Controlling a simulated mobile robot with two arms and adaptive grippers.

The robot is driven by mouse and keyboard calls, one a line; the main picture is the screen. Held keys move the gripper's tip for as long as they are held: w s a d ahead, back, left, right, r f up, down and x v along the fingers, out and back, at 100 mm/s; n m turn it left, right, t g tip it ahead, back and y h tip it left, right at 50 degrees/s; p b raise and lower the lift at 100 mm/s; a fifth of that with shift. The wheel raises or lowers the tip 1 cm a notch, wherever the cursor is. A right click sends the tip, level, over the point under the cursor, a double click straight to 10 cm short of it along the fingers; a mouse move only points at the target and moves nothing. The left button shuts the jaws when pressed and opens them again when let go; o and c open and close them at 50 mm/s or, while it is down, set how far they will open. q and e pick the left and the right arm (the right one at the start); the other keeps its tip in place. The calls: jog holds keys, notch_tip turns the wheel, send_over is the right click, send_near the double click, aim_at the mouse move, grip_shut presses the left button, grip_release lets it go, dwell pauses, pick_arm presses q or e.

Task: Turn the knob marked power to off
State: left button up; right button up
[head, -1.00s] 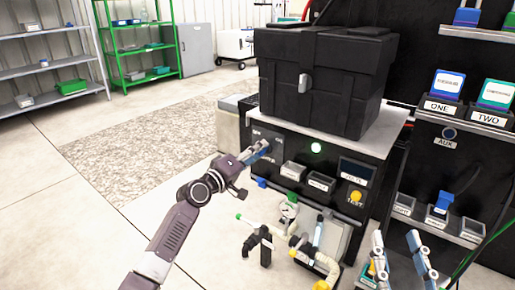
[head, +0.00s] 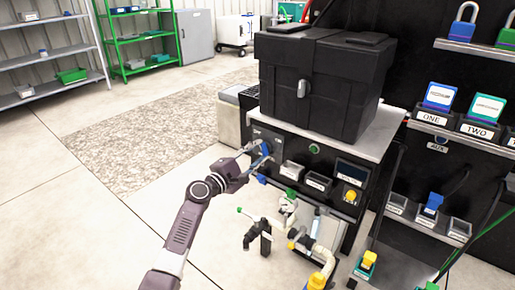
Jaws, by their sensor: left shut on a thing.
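The black control panel (head: 300,152) stands below the big black case. A blue knob (head: 266,148) sits at the panel's upper left; its marking is too small to read. My left gripper (head: 260,152) reaches in from the left, with its fingers on either side of the knob, shut on it. The fingers partly hide the knob and the lettering around it. A round green lamp (head: 314,149) to the right on the panel looks dark. My right gripper is out of view.
A black case (head: 320,85) stands on the counter above the panel. A yellow button (head: 350,196) is at the panel's lower right. Pipes with valves (head: 287,215) stand below it. A black board with padlocks and labelled boxes (head: 436,98) is at the right. Open floor lies left.

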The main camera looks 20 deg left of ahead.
pick_arm(q)
jog(key=shift+f+n+p, duration=0.15)
jog(key=shift+n+p, duration=0.9)
jog(key=shift+n, duration=0.85)
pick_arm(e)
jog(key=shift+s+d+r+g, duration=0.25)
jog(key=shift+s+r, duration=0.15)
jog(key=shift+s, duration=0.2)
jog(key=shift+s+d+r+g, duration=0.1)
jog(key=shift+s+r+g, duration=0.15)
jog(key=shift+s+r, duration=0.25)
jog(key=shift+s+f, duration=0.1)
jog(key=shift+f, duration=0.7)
pick_arm(q)
jog(key=o, duration=1.2)
jog(key=shift+c, duration=0.2)
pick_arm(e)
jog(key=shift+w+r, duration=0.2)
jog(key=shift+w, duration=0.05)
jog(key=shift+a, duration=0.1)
pick_arm(q)
jog(key=shift+s, duration=0.1)
